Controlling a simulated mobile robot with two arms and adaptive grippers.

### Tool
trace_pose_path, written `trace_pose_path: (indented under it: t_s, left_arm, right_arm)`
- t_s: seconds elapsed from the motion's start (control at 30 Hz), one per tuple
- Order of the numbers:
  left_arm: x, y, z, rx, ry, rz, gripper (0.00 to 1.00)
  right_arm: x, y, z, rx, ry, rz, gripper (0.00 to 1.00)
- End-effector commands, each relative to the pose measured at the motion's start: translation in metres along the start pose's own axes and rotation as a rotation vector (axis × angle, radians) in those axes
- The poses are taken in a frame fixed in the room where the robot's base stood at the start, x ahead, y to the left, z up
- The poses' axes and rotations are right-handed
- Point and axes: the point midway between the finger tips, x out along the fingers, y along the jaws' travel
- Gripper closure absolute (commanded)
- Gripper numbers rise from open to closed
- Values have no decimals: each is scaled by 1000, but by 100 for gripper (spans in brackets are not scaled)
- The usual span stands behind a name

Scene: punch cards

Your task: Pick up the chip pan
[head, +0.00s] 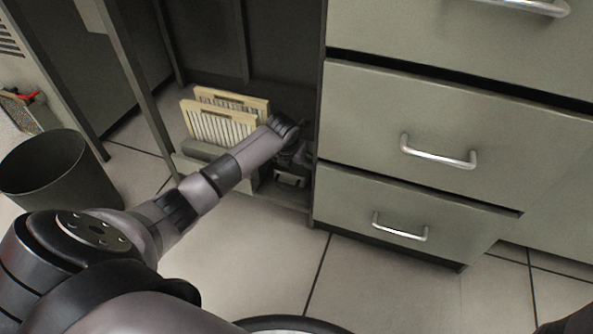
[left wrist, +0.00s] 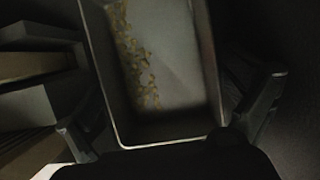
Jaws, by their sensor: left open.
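The chip pan (left wrist: 170,55) is a grey rectangular tray with small tan chips scattered along its left side, seen from above in the left wrist view. In the head view, a small grey front with a handle (head: 290,180) shows low in the recess beside the drawers; it seems to be the pan's end. My left gripper (head: 292,152) reaches down there, partly hidden by its own wrist. In the left wrist view, its open fingers (left wrist: 170,108) lie on either side of the pan's near end. I cannot tell whether they touch it. My right gripper is not in view.
Card trays (head: 222,125) stand just left of my left gripper. The drawer cabinet (head: 400,165) with metal handles is close on its right. A dark bin (head: 60,175) stands at the left. The floor (head: 270,260) in front is clear.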

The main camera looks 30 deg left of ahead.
Motion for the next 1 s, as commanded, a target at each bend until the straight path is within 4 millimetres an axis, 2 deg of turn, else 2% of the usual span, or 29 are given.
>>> trace_pose_path:
  t_s: [0.27,1.0]
  left_arm:
    - [3,0,1,0,-1,0,0]
    - [3,0,0,0,0,1,49]
  right_arm:
    - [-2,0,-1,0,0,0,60]
    - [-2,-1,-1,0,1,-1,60]
